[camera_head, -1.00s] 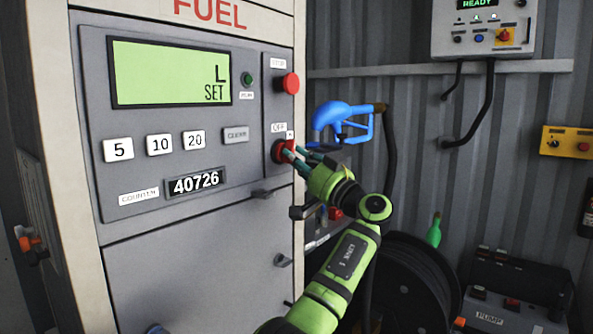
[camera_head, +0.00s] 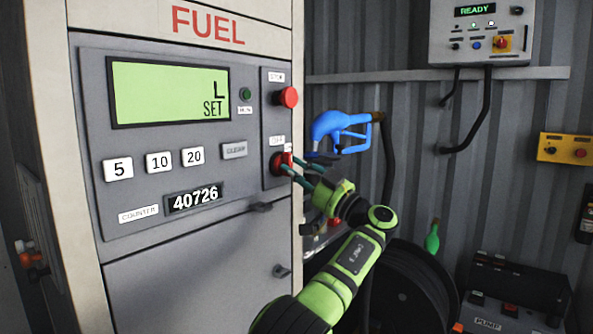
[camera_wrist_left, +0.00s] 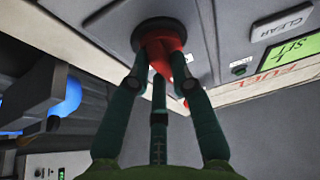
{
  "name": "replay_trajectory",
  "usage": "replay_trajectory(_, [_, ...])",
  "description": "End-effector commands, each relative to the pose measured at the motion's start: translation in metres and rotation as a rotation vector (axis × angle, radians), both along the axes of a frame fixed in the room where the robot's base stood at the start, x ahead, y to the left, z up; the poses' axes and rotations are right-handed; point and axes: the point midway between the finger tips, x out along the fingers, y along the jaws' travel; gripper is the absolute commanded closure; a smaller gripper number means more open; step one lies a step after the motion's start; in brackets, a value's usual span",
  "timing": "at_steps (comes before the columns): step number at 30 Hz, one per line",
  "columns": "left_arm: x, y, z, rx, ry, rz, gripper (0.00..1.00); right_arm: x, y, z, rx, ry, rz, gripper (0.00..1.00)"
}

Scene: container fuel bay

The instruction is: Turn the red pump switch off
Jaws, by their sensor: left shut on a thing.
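The red pump switch (camera_head: 279,163) is a red rotary knob on a dark round base, low on the right strip of the grey fuel dispenser panel. A small white label sits just above it. My left gripper (camera_head: 287,165) reaches it from the lower right, its dark teal fingers shut on the knob. The left wrist view shows the red knob (camera_wrist_left: 163,52) between the fingertips, which partly hide it. The exact angle of the knob is hard to tell. My right gripper is not in view.
A red button (camera_head: 287,97) sits above the switch. A blue nozzle (camera_head: 340,130) hangs just right of the dispenser, close to my gripper. A black hose reel (camera_head: 405,290) stands behind my forearm. A control box (camera_head: 482,32) is on the back wall.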

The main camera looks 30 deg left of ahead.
Motion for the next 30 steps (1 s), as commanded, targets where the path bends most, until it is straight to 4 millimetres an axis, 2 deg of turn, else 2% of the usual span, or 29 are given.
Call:
replay_trajectory(4, [0.0, 0.0, 0.002, 0.0, -0.005, -0.002, 1.0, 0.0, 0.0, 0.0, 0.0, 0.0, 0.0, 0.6])
replay_trajectory(5, [0.0, 0.0, 0.002, 0.0, -0.005, -0.002, 0.7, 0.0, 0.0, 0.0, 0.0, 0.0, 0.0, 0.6])
replay_trajectory(6, [0.0, 0.0, 0.002, 0.0, -0.005, -0.002, 0.54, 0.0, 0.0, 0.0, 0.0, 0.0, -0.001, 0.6])
replay_trajectory(16, [0.0, 0.0, 0.0, 0.0, -0.001, -0.002, 0.54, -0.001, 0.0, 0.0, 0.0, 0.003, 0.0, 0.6])
replay_trajectory(19, [0.0, -0.006, -0.002, 0.0, 0.0, -0.003, 0.54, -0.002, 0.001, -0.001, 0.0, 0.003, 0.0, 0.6])
replay_trajectory(23, [-0.001, -0.024, -0.01, 0.0, -0.001, -0.005, 0.54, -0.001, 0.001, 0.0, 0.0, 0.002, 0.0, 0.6])
replay_trajectory(30, [-0.004, -0.072, -0.029, -0.001, 0.0, -0.004, 0.54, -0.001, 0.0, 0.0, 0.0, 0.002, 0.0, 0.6])
